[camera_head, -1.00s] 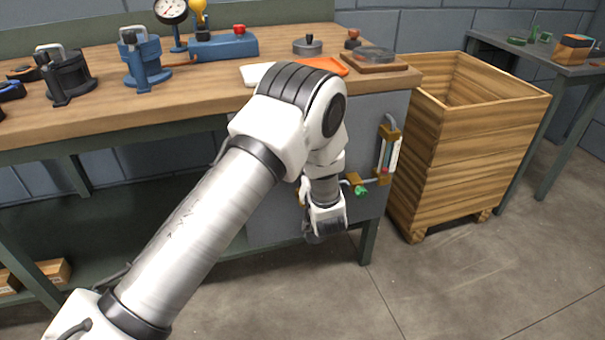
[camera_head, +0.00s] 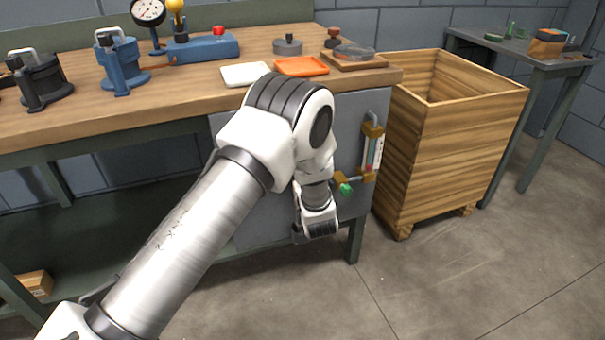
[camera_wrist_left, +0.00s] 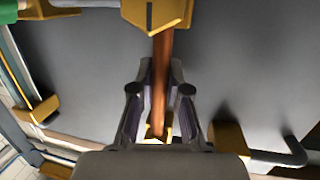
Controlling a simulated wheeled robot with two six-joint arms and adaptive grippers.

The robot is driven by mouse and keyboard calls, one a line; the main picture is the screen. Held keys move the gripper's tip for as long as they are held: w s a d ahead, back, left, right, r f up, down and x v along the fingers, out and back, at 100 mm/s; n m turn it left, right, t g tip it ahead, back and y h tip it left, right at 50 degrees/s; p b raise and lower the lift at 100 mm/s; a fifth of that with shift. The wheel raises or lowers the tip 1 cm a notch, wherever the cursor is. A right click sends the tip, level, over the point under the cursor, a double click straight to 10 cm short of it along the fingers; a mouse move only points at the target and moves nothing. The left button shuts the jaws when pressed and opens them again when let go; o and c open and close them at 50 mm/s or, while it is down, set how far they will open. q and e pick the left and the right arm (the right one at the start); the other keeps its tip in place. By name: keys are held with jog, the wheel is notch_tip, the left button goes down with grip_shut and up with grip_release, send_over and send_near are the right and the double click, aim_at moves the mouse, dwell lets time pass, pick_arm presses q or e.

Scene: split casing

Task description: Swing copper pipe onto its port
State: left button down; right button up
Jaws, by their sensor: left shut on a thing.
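The copper pipe (camera_wrist_left: 161,70) runs down the middle of the left wrist view, along the grey panel of the bench (camera_head: 262,212). Its upper end meets a brass block (camera_wrist_left: 155,13). Another brass piece (camera_wrist_left: 155,132) shows at its lower end, partly hidden by my gripper; I cannot tell whether they touch. My left gripper (camera_wrist_left: 158,100) has a finger on each side of the pipe and is shut on it. In the head view the left gripper (camera_head: 318,228) is low in front of the panel, and the pipe is hidden there. My right gripper is not in view.
A sight gauge (camera_head: 373,150) and a green-handled valve (camera_head: 346,189) are close right of the gripper on the panel. A wooden crate (camera_head: 450,150) stands beyond. A bent grey pipe (camera_wrist_left: 290,152) shows in the wrist view. The bench top holds trays and blue fixtures.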

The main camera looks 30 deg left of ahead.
pick_arm(q)
jog(key=c, duration=1.4)
grip_release()
jog(key=shift+w+d, duration=0.1)
jog(key=v, duration=1.2)
